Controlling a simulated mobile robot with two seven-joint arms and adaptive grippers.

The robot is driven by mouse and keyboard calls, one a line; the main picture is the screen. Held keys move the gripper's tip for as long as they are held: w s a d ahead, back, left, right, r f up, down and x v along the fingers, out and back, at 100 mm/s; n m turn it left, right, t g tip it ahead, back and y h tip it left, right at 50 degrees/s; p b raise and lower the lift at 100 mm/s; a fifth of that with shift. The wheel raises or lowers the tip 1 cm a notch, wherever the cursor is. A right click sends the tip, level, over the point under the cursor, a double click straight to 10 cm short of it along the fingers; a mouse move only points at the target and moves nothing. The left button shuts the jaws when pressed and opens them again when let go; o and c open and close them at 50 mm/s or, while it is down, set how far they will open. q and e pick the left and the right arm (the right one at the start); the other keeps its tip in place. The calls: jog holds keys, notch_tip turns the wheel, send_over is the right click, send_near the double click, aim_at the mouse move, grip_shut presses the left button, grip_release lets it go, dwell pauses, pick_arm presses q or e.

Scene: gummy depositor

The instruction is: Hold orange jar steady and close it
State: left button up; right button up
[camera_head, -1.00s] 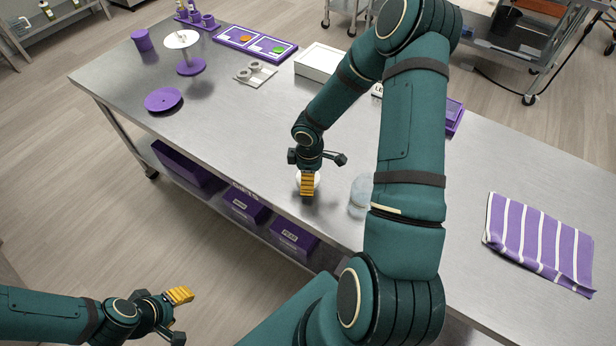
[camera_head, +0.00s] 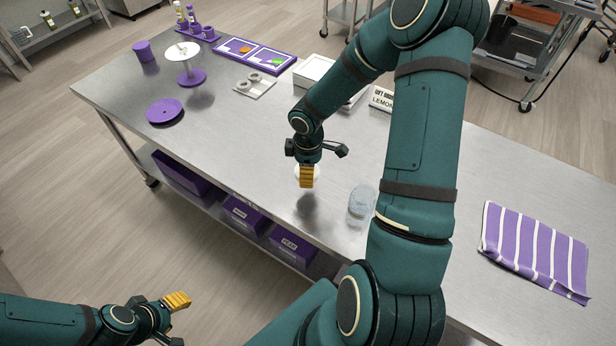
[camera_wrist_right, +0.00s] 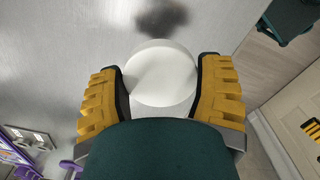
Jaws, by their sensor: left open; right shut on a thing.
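A round white lid (camera_wrist_right: 160,75) is between the yellow fingers of my right gripper (camera_wrist_right: 160,88) in the right wrist view. In the head view my right gripper (camera_head: 306,176) hangs over the table, mostly covering the lid (camera_head: 317,173), with a dark shadow beneath. A clear, pale bluish jar (camera_head: 361,204) stands to its right, close to my right arm; no orange contents can be made out. My left gripper (camera_head: 176,320) is open and empty at the lower left, off the table's front side and apart from the jar.
The steel table (camera_head: 250,150) is clear around the jar's front. A striped purple cloth (camera_head: 535,250) lies at the right. Purple discs, a stand (camera_head: 187,66), a tray (camera_head: 255,54) and a white box (camera_head: 315,70) are farther back. Purple bins (camera_head: 292,247) sit on the lower shelf.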

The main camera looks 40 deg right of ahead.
notch_tip(320, 180, up, 2)
pick_arm(q)
jog(key=shift+w+r, duration=0.1)
jog(key=shift+r, duration=0.1)
jog(key=shift+o, duration=0.6)
pick_arm(e)
jog(key=shift+a, duration=0.15)
pick_arm(q)
jog(key=shift+s+f+b, duration=0.3)
jog(key=shift+f+b, duration=0.45)
jog(key=shift+f, duration=0.1)
pick_arm(e)
jog(key=w+a+r+m, duration=0.1)
jog(key=a+m, duration=0.7)
jog(key=a, duration=1)
jog(key=shift+w+m, duration=0.4)
